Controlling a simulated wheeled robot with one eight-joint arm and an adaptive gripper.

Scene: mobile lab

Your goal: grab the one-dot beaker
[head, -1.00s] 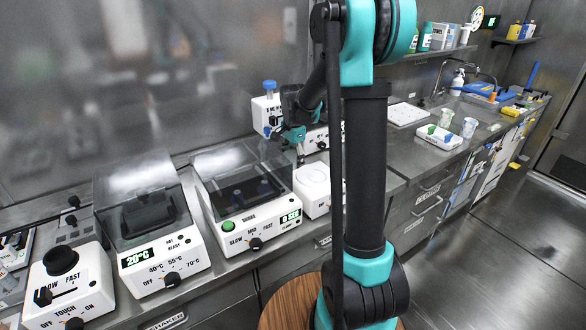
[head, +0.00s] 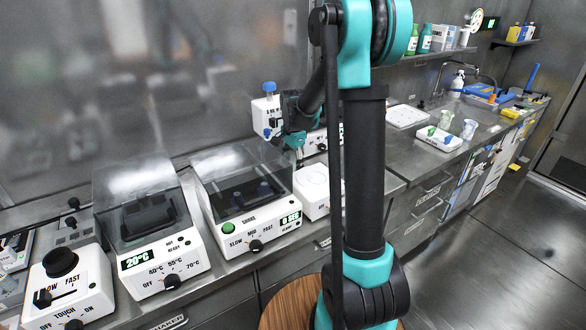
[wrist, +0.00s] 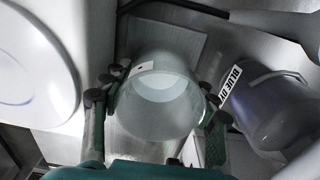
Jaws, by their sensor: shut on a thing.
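A clear glass beaker (wrist: 160,98) with a small white label on its rim fills the middle of the wrist view. One small dark mark shows on the label. My gripper (wrist: 156,100) is shut on it, with a dark-padded finger on each side. The beaker looks empty, and I see into its mouth from above. In the head view my gripper (head: 291,138) is at the back of the bench, partly behind my arm. The beaker cannot be made out there.
A container labelled "BLUE D…" (wrist: 265,105) stands close right of the beaker. A round white plate (wrist: 30,65) is close on the left. In the head view a shaker (head: 247,215) and a heater (head: 150,240) stand left. A white tray with cups (head: 438,138) is at the right.

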